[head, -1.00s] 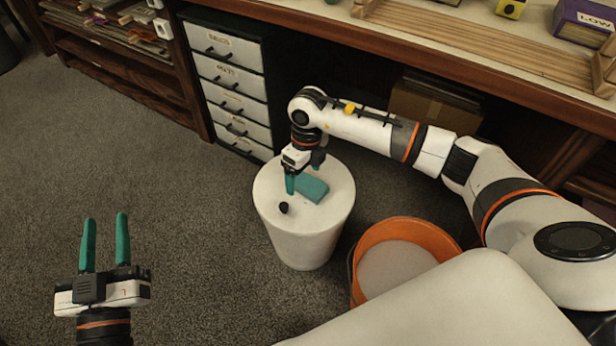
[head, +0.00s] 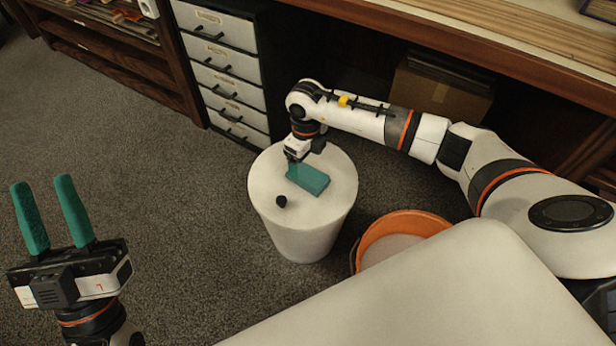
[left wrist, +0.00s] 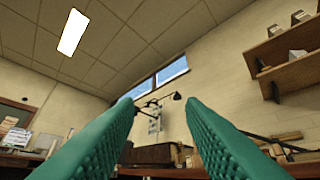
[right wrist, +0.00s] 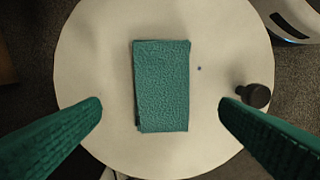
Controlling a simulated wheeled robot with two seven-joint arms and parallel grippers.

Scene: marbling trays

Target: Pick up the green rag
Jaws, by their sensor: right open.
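The green rag (head: 309,180) lies folded flat on top of a white round stool (head: 268,172). In the right wrist view the rag (right wrist: 161,86) is upright in the picture, centred between the two fingers. My right gripper (head: 297,168) is above the stool at the rag's left end in the head view. In the right wrist view my right gripper (right wrist: 160,108) is open and empty, a finger on each side of the rag and apart from it. My left gripper (head: 48,208) is raised at the far left with its fingers apart and nothing between them, also in the left wrist view (left wrist: 160,105).
A small black knob-like object (head: 281,201) stands on the stool near the rag, close to a finger in the right wrist view (right wrist: 254,96). An orange bucket (head: 402,222) is right of the stool. A drawer cabinet (head: 228,70) and workbench are behind. Carpet at left is clear.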

